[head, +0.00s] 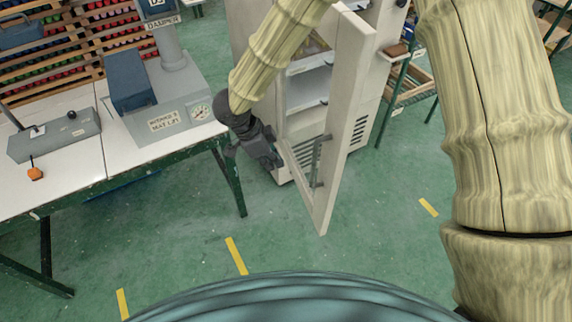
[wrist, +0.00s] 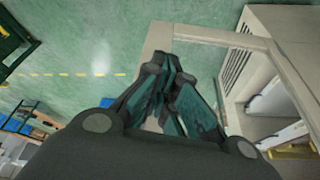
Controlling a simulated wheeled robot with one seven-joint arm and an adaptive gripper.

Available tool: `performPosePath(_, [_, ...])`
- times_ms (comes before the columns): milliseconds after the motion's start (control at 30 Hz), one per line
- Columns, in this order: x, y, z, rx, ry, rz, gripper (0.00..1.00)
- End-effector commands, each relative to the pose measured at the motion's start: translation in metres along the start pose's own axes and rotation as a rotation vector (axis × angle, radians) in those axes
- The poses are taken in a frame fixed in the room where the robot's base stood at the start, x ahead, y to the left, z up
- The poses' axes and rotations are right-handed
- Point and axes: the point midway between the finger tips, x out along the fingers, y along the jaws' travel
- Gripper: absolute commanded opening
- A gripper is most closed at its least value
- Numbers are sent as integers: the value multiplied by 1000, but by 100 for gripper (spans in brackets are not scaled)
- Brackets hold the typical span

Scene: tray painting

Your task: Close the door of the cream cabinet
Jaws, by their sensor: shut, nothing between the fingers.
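The cream cabinet (head: 372,85) stands at the back centre, with shelves showing inside. Its cream-framed door (head: 345,110) stands wide open, swung out toward me, with a grey bar handle (head: 320,162) near its free edge. My gripper (head: 275,163) is shut and empty, on the left side of the door and close to it. In the wrist view my fingers (wrist: 172,85) overlap the corner of the door frame (wrist: 205,34); I cannot tell whether they touch it. The cabinet (wrist: 285,35) shows at the right there, with its vents and open inside.
A white-topped workbench (head: 90,155) with green legs stands left, carrying a grey machine (head: 165,95) and a grey device with an orange knob (head: 36,173). A green-framed rack (head: 405,85) stands right of the cabinet. The green floor with yellow marks (head: 236,256) is clear before the door.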

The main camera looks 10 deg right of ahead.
Motion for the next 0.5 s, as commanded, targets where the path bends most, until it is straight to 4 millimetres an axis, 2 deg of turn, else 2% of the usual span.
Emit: performPosePath(500, [78,1,0,-5,4,0,0])
